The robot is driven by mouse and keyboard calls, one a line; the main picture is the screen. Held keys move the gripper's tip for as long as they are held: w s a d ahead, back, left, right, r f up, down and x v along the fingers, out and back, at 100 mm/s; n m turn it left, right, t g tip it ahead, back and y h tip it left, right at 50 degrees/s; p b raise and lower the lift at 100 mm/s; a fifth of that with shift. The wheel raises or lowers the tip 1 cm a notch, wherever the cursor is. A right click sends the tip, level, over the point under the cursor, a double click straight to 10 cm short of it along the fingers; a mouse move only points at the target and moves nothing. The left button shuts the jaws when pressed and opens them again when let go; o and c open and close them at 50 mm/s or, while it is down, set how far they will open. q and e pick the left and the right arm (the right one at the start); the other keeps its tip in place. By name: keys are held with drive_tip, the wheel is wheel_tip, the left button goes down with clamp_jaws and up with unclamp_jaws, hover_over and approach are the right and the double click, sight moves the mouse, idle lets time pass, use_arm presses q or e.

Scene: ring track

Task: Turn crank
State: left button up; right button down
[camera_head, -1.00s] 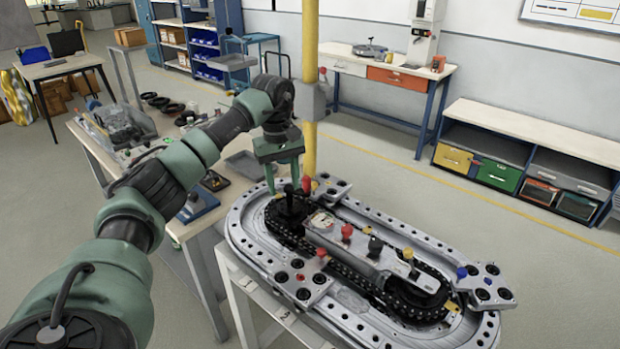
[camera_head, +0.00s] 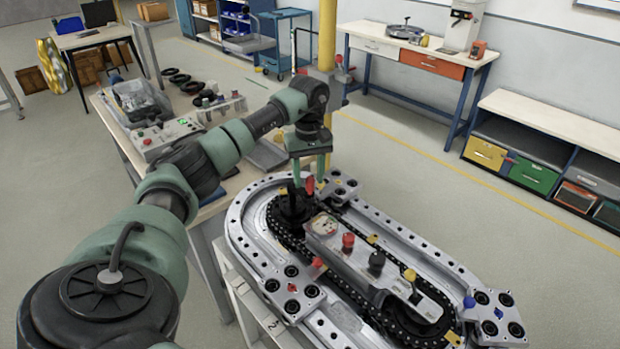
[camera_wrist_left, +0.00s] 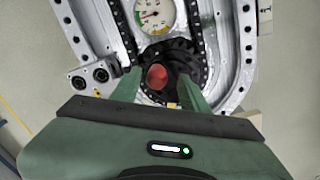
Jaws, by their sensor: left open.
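The ring track (camera_head: 250,235) is a silver oval plate with a black chain, on a pale stand. At its far left end is a black crank hub (camera_head: 293,208); a red knob (camera_head: 310,185) stands by it. My left gripper (camera_head: 309,180) points down over this end, its green fingers open on either side of the red knob. In the left wrist view the red knob (camera_wrist_left: 157,77) sits between the fingers (camera_wrist_left: 158,85), with gaps on both sides. The black hub (camera_wrist_left: 178,57) is partly hidden beneath it. My right gripper is not in view.
A round gauge (camera_head: 325,226), a red knob (camera_head: 348,241) and a black knob (camera_head: 377,261) sit along the track's middle bar. A yellow post (camera_head: 327,40) stands behind. A worktable (camera_head: 215,205) with parts is at the left. Floor to the right is clear.

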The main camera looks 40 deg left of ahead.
use_arm(q)
drive_tip(key=shift+w+f, duration=0.15)
drive_tip(key=shift+f, duration=0.5)
drive_tip(key=shift+w+f, duration=0.15)
drive_tip(key=shift+f, duration=0.5)
drive_tip(key=shift+s, duration=0.1)
clamp_jaws()
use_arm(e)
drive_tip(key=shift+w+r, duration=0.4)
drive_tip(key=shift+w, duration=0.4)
use_arm(q)
drive_tip(key=shift+r, duration=0.1)
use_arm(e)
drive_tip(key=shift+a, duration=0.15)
